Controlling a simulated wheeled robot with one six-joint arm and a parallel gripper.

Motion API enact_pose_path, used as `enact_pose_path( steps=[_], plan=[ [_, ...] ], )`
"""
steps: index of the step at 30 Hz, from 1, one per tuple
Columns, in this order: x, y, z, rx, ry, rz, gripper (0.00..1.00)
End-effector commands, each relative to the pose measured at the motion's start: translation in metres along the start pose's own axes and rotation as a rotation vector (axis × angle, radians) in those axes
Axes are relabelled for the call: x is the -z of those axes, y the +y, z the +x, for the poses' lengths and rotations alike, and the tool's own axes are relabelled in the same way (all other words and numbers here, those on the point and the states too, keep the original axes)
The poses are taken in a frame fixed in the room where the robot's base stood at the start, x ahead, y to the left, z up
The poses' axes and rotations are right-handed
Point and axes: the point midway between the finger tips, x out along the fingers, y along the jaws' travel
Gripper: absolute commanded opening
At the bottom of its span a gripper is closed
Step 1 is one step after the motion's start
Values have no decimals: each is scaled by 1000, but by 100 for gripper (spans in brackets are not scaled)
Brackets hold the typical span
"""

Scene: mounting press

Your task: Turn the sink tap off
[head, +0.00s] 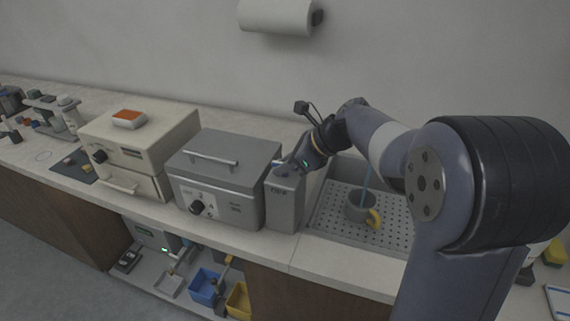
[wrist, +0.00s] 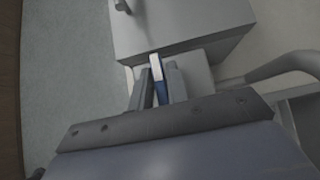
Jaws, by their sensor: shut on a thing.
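My gripper (head: 284,168) is above the top of a narrow grey box with dark lettering (head: 285,208), left of the sink (head: 322,205). In the wrist view my gripper (wrist: 160,80) is shut on a small blue-and-white piece (wrist: 157,68). I cannot tell whether this piece is the tap's handle. A curved grey pipe (wrist: 275,69), perhaps the tap's spout, shows right of the fingers. In the head view my arm hides most of the tap.
A grey press box with a top handle (head: 225,165) stands left of the narrow box. A beige machine (head: 140,135) is further left. A paper roll (head: 275,16) hangs on the wall. Blue (head: 205,288) and yellow (head: 238,300) bins sit on the shelf below.

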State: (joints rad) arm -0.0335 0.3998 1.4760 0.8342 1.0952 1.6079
Motion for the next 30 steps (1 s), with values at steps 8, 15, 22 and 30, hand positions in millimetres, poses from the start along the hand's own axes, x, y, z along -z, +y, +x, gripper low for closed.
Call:
enact_pose_path(
  steps=[8,15,22,30],
  plan=[
    [-2,0,-2,-53,1,-47,0],
    [-4,-1,-4,-175,1,-168,0],
    [-5,0,-4,-329,0,-322,0],
    [-4,0,-4,-510,-1,-505,0]
  ],
)
